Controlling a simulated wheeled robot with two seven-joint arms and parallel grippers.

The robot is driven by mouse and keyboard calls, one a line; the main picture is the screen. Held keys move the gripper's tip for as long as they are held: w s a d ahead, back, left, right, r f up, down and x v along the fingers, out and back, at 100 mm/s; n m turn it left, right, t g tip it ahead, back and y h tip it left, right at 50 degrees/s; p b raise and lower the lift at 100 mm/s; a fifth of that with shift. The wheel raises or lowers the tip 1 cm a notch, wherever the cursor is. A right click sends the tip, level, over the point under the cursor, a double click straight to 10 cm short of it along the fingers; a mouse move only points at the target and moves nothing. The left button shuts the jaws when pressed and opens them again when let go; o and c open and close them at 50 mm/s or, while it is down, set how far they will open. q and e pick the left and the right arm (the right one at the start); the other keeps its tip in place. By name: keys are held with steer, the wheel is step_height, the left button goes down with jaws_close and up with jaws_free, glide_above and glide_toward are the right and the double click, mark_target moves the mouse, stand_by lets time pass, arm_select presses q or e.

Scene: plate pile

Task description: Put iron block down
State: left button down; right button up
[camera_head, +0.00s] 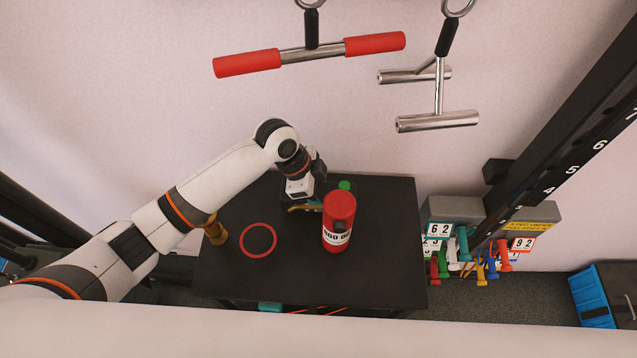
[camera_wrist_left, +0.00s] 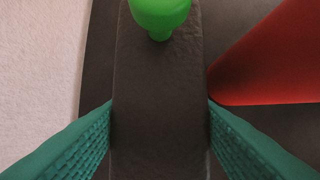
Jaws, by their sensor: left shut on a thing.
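My left gripper (camera_head: 306,208) is over the back middle of the black table (camera_head: 390,260). In the left wrist view its teal fingers (camera_wrist_left: 160,140) are shut on the iron block (camera_wrist_left: 158,90), a long dark grey bar that lies between them. In the head view the block is mostly hidden by the gripper and hard to tell from the dark tabletop. I cannot tell whether the block touches the table. My right gripper is not in view.
A red labelled cylinder (camera_head: 338,222) stands just right of the gripper. A green object (camera_head: 344,185) is behind it. A red ring (camera_head: 275,240) lies front left, beside a brown wooden object (camera_head: 215,232). The table's right side is clear.

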arm_select(q)
steer(key=shift+f, duration=1.05)
steer(key=c, duration=1)
jaws_free()
steer(key=shift+f, duration=0.25)
steer(key=o, duration=0.4)
steer(key=shift+r, duration=0.15)
